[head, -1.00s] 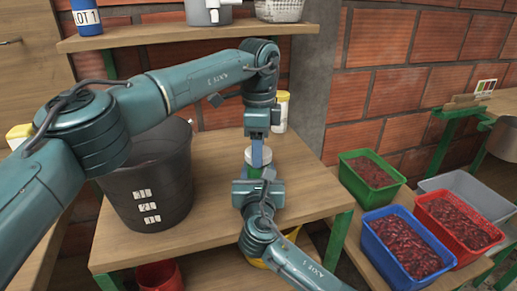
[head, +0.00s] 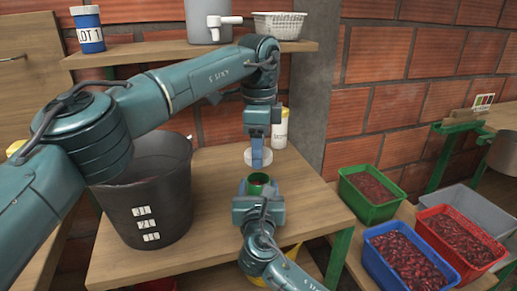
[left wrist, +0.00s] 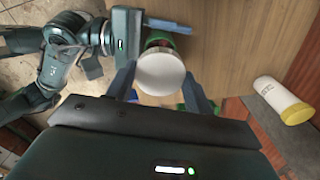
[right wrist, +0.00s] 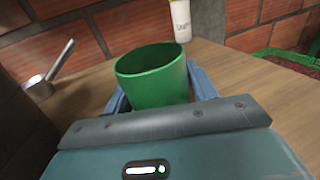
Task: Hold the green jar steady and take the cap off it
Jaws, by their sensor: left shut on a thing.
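My left gripper (head: 257,163) is shut on the cap from above. In the left wrist view the cap (left wrist: 161,74) sits between the fingers and hides part of the jar (left wrist: 166,39).
A black bucket (head: 150,195) stands left on the wooden table (head: 215,220). A white bottle with a yellow lid (head: 280,130) is behind the jar. A shelf (head: 150,52) runs above. Green, blue and red crates of red berries (head: 370,210) are at right.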

